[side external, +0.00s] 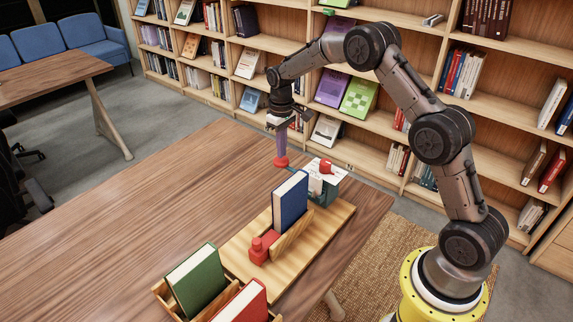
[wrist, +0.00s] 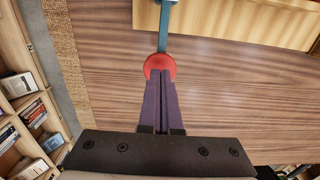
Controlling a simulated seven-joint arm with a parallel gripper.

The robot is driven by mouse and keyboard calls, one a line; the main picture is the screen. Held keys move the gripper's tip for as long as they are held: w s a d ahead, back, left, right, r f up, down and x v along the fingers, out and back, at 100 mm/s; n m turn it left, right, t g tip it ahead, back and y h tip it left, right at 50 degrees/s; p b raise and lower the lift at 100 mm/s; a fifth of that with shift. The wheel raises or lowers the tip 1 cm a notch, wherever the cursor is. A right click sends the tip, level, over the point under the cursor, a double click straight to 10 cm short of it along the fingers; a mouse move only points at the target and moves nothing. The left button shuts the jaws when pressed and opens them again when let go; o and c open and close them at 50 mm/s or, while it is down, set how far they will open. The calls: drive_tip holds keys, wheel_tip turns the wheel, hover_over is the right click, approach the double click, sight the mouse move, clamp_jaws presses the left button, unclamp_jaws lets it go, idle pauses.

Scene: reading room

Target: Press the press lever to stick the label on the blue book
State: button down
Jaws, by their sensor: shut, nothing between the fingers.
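The blue book (side external: 290,203) stands upright in a wooden holder on a light wooden board (side external: 240,243). Behind it is a teal press (side external: 331,187) with white and red parts on top; the label cannot be made out. The press lever ends in a round red knob (side external: 281,162), left of the press. In the wrist view, a teal bar (wrist: 163,30) runs to the red knob (wrist: 153,65). My gripper (side external: 281,153) is shut and empty, pointing down with its purple fingers over the knob. The fingertips (wrist: 160,74) overlap the knob; I cannot tell whether they touch.
A red block-like part (side external: 263,246) sits beside the blue book's holder. A green book (side external: 196,281) and a red book (side external: 241,303) stand in a wooden rack at the front. The table (side external: 140,210) is clear to the left. Bookshelves stand behind.

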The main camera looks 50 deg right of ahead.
sight(282, 161)
drive_tip(key=shift+s+f, duration=0.1)
drive_tip(key=shift+f, duration=2.35)
drive_tip(key=shift+r, duration=4.65)
